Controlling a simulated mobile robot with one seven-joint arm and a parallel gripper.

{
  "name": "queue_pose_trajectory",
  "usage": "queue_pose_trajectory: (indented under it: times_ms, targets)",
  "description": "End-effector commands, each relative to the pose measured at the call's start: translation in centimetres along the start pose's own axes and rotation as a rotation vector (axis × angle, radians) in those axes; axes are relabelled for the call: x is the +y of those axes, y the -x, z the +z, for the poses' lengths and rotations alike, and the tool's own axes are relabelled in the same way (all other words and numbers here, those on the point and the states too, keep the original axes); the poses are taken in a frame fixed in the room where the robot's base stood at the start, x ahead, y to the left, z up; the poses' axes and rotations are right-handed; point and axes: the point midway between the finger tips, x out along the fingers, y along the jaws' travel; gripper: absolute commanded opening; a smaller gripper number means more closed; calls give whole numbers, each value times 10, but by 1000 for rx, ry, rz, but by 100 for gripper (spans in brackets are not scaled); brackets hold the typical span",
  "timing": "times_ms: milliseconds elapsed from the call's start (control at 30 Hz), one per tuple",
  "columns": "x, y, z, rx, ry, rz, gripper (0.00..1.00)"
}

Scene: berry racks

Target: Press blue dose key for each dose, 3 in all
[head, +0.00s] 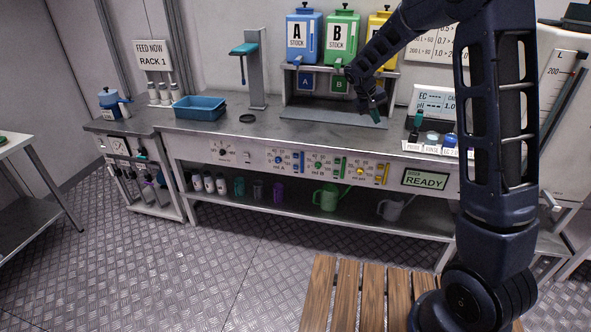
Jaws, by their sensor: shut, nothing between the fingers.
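The front panel (250,150) of the bench carries a blue group, a green group and a yellow group of controls. The blue group has a small round blue control (279,161) and an upright blue strip (296,162) to its right. They are too small to tell which part is the dose key. My gripper (376,113) is shut and empty. It points down above the back of the bench, near the stock shelf, up and to the right of the blue controls and apart from them. A display (425,180) on the panel's right reads READY.
Stock tanks A (304,38), B (341,36) and a yellow one (378,26) stand on the shelf. A blue tray (199,107), a black ring (247,118) and a grey stand (256,75) are on the bench. A wooden slatted surface (345,290) lies in front.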

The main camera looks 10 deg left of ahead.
Motion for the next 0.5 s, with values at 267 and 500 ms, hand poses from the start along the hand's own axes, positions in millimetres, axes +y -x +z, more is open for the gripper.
queue_pose_trajectory:
  times_ms: [267,500]
  targets:
    - [-63,-31,-48,12,84,81,0]
    - [-121,-58,-81,33,157,153,0]
